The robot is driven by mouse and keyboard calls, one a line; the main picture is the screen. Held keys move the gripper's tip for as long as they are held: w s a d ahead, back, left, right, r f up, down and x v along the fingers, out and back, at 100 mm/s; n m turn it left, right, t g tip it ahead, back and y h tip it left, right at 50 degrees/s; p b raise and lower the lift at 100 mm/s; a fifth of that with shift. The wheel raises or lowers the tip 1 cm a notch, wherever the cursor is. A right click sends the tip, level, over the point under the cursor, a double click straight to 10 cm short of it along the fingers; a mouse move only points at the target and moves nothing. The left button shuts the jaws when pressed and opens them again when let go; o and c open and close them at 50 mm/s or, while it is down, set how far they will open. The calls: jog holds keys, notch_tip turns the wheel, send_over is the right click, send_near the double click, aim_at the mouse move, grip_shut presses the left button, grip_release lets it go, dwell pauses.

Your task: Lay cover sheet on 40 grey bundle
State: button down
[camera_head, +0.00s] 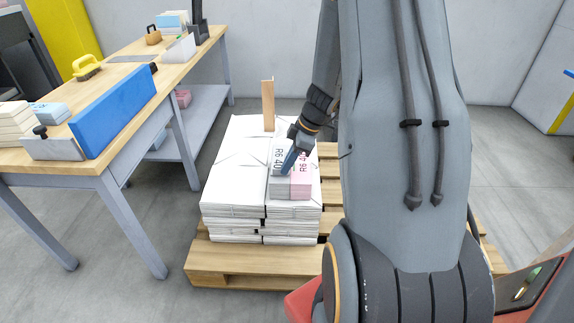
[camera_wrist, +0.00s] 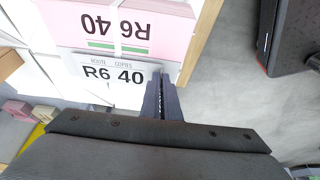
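A grey bundle (camera_head: 280,187) lies on the white stacks on the pallet. Its top is labelled "R6 40", which also shows in the wrist view (camera_wrist: 112,74). I cannot tell whether that labelled face is a separate cover sheet. A pink bundle (camera_head: 301,183), also marked "R6 40", lies directly to its right; it fills the top of the wrist view (camera_wrist: 120,24). My gripper (camera_head: 287,170) is over the grey bundle. In the wrist view its fingers (camera_wrist: 161,76) are together, tips over the label's edge. I see nothing clearly pinched between them.
White paper stacks (camera_head: 234,180) fill the left of the wooden pallet (camera_head: 230,262), with an upright wooden post (camera_head: 268,104) behind. A workbench (camera_head: 128,80) stands left, holding a blue panel (camera_head: 115,110) and paper piles (camera_head: 15,118). Floor between bench and pallet is clear.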

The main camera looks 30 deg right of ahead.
jog(key=shift+f, duration=0.25)
jog(key=c, duration=1.9)
grip_release()
jog(key=shift+c, duration=0.2)
